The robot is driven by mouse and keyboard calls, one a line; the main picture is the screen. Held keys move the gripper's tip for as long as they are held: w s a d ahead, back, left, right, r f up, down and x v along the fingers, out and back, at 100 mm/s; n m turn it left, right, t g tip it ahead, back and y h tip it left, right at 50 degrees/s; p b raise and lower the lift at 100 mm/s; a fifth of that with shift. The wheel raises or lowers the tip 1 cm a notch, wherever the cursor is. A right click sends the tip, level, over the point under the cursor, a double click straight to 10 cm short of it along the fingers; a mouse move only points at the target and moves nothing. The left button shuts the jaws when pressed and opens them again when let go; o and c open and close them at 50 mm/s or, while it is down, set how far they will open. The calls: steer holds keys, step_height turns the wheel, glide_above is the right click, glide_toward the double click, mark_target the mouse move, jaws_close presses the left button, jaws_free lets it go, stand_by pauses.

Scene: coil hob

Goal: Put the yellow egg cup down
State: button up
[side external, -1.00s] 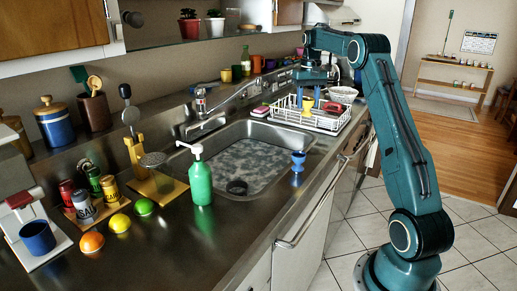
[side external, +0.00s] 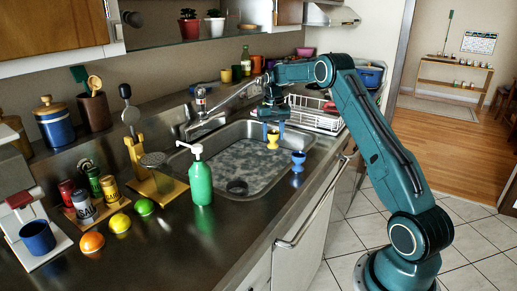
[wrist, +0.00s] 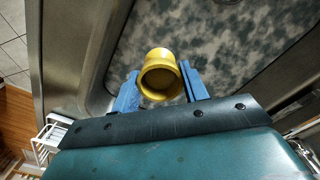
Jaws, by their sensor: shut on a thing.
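The yellow egg cup (side external: 272,139) is between the blue fingers of my gripper (side external: 273,129), which is shut on it. It is held upright, and in the side view it shows over the far right part of the sink. In the wrist view the yellow egg cup (wrist: 160,76) shows its open round mouth between the two blue fingertips of my gripper (wrist: 161,88). The sink lies below it there. A blue egg cup (side external: 298,161) stands on the sink's right rim, nearer the camera than the yellow one. How high the yellow cup is held is hard to tell.
The sink (side external: 215,190) has a mottled grey basin. A white dish rack (side external: 318,117) stands beyond it. A green soap bottle (side external: 200,180) stands at the sink's near left corner. The tap (side external: 205,118) reaches over the back side. The front counter strip is narrow.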

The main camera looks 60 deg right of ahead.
mark_target(273, 143)
step_height(273, 143, down, 15)
stand_by(0.4)
steer(key=shift+f, duration=2.05)
steer(key=shift+f, duration=0.15)
steer(key=o, duration=1)
step_height(273, 143, up, 12)
steer(key=shift+r, duration=0.2)
